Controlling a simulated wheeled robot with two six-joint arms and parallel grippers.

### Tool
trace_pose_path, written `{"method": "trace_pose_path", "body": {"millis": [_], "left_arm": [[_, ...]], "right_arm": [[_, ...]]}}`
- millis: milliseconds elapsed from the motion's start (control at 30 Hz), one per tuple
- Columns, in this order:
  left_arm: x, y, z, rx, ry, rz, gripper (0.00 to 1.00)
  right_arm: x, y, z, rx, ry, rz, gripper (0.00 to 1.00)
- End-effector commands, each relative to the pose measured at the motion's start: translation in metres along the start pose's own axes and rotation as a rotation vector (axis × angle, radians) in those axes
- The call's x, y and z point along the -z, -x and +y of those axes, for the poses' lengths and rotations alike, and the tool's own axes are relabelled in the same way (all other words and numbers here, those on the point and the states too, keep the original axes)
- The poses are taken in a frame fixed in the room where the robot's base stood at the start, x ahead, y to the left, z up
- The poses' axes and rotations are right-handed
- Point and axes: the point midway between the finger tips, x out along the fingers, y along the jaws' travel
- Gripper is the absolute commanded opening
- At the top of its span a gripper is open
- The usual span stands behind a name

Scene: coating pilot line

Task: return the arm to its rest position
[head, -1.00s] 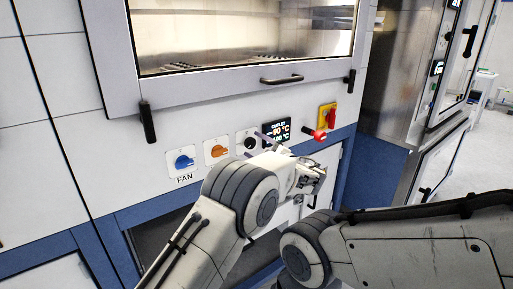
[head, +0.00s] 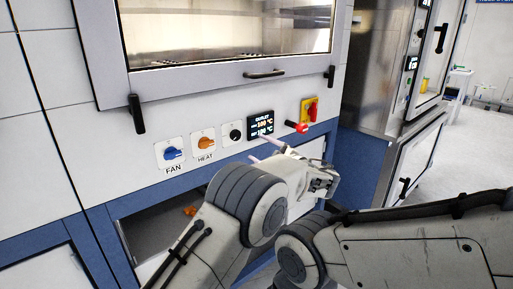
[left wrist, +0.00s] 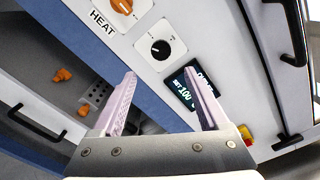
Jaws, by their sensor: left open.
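My left gripper (head: 257,149) is open and empty, its pale pink fingers in front of the white control panel, just below the display (head: 261,127). In the left wrist view the open fingers (left wrist: 162,72) point at the panel, with the black knob (left wrist: 160,49) beyond the gap and the display (left wrist: 184,92) partly behind the right finger. No thing is between the fingers. The display reads about 100 °C on both lines. The left arm is bent across the lower middle of the head view. My right arm comes in from the right; its gripper is out of view.
The panel carries a blue FAN knob (head: 172,154), an orange HEAT knob (head: 205,143), a red button (head: 297,127) and a yellow-red switch (head: 310,110). Above is a window door with a handle (head: 264,74). An open lower bay holds orange pieces (left wrist: 62,74).

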Motion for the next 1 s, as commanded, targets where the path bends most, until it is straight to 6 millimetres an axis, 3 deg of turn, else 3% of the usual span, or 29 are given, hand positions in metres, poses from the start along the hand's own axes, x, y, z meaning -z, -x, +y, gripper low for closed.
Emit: {"method": "trace_pose_path", "body": {"millis": [133, 267, 467, 600, 800, 1000], "left_arm": [[-0.015, 0.004, 0.013, -0.097, 0.018, 0.038, 0.77], [-0.049, 0.025, 0.052, -0.327, 0.067, 0.122, 0.77], [-0.114, 0.101, 0.140, -0.776, 0.212, 0.260, 0.77], [-0.157, 0.169, 0.196, -1.071, 0.349, 0.319, 0.77], [-0.196, 0.246, 0.247, -1.373, 0.529, 0.350, 0.77], [-0.222, 0.302, 0.283, -1.595, 0.691, 0.342, 0.77]], "right_arm": [[0.000, 0.000, 0.000, 0.000, 0.000, 0.000, 0.56], [0.000, 0.000, 0.000, 0.000, 0.000, 0.000, 0.56], [0.000, 0.000, 0.000, 0.000, 0.000, 0.000, 0.56], [0.000, 0.000, 0.000, 0.000, 0.000, 0.000, 0.56], [0.000, 0.000, 0.000, 0.000, 0.000, 0.000, 0.56], [0.000, 0.000, 0.000, 0.000, 0.000, 0.000, 0.56]]}}
